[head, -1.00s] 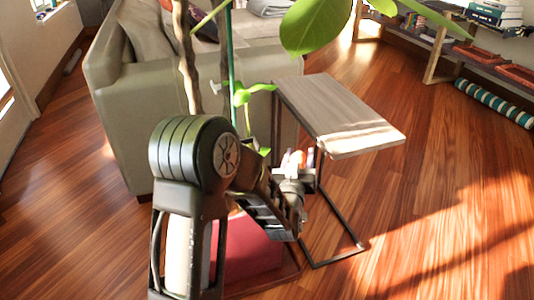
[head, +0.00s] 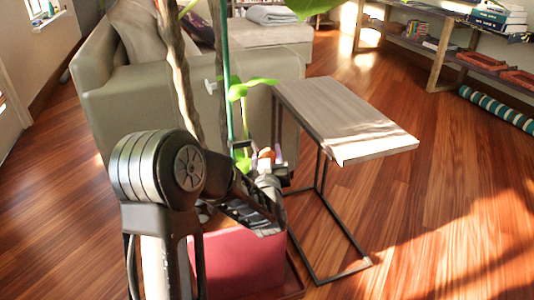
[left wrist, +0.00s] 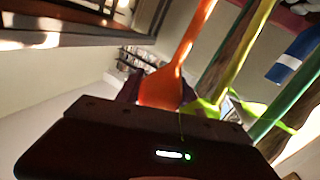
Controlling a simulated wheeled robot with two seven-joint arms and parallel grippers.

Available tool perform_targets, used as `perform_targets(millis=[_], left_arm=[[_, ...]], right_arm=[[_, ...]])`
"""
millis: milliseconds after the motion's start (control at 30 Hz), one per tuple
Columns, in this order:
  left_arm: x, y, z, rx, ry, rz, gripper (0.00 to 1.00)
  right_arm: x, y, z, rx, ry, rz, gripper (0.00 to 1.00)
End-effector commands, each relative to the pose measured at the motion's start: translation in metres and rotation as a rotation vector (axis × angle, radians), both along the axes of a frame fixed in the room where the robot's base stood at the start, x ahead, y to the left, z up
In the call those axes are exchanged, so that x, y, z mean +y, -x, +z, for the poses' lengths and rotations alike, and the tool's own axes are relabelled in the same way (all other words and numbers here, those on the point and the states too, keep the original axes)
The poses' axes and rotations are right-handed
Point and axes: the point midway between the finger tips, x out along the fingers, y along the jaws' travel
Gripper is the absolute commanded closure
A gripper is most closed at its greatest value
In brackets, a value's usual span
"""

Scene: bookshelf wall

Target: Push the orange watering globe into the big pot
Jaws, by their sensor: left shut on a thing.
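The orange watering globe shows as a small orange spot (head: 266,155) at my left gripper (head: 272,166). In the left wrist view the orange globe (left wrist: 163,88) is large, with its bulb close to the gripper body and its thin neck running to the top edge. My left gripper is shut on it, above the far part of the big dark red pot (head: 240,265). My own left arm hides part of the pot and its opening. I cannot tell whether the globe's tip touches soil. My right gripper is not in view.
Brown plant stems (head: 178,75), a green stake (head: 228,100) and leaves (head: 245,88) rise close around the gripper. A small side table (head: 345,118) with a dark metal frame stands just right of the pot. A sofa (head: 190,105) is behind. Open floor lies to the right.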

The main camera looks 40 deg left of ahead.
Motion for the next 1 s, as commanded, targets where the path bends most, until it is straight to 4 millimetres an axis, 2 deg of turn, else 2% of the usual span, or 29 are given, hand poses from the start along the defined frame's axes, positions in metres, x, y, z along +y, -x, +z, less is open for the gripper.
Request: perform_targets(millis=[500,1000], left_arm=[[0.000,0.000,-0.049,-0.001,0.001,0.000,0.97],[0.000,0.000,-0.054,-0.001,0.001,0.000,0.97]], right_arm=[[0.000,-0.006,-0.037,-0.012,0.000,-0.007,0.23],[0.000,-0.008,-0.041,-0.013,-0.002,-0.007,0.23]])
